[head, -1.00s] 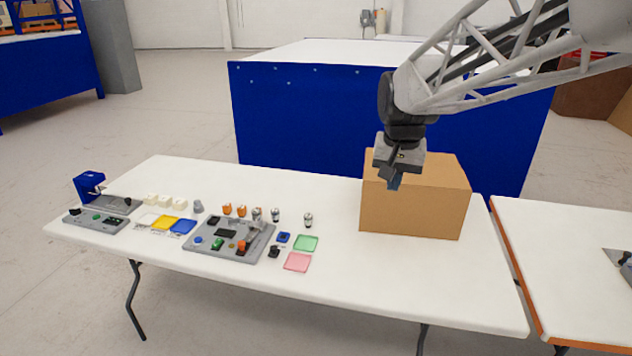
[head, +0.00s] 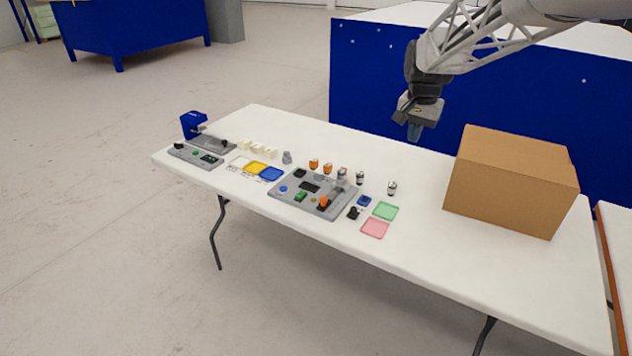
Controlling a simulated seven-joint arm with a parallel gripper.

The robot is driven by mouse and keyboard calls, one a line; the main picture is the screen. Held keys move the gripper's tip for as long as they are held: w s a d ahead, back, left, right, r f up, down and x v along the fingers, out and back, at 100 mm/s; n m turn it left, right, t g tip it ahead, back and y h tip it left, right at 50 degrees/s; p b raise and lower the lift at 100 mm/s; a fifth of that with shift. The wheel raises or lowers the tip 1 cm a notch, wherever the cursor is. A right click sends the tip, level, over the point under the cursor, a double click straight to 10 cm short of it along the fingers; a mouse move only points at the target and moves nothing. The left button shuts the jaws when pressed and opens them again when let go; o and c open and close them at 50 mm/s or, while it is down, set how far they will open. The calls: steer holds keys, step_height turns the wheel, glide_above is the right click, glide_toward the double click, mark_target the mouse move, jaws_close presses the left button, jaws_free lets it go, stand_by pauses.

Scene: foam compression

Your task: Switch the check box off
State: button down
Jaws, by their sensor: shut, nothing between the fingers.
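A grey control box (head: 285,203) lies on the white table, with a dark display, a blue button, a green rocker (head: 300,196) and an orange knob (head: 323,203). A smaller grey panel (head: 181,152) with a green button and dark parts lies at the table's left end, in front of a blue-headed device (head: 193,124). I cannot tell from labels which one is the check box, nor read any switch position. My gripper (head: 414,132) is shut and empty, pointing down in the air near the table's back edge, apart from both panels.
A large cardboard box (head: 508,190) stands on the table's right part. Several small cylinders (head: 328,168), white blocks (head: 257,147), coloured trays (head: 375,228) and small dark parts (head: 353,213) lie around the control box. The front right of the white table (head: 480,275) is clear.

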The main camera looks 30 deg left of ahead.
steer(key=w+a+f, duration=0.2)
steer(key=a+f, duration=0.2)
steer(key=a, duration=0.5)
steer(key=w+a+f, duration=0.3)
steer(key=a+f, duration=0.1)
steer(key=a, duration=0.5)
glide_above(303, 192)
step_height(303, 192, down, 12)
steer(key=shift+a+g, duration=0.15)
steer(key=shift+g, duration=0.25)
steer(key=shift+f, duration=0.2)
step_height(303, 192, down, 14)
steer(key=shift+r, duration=0.15)
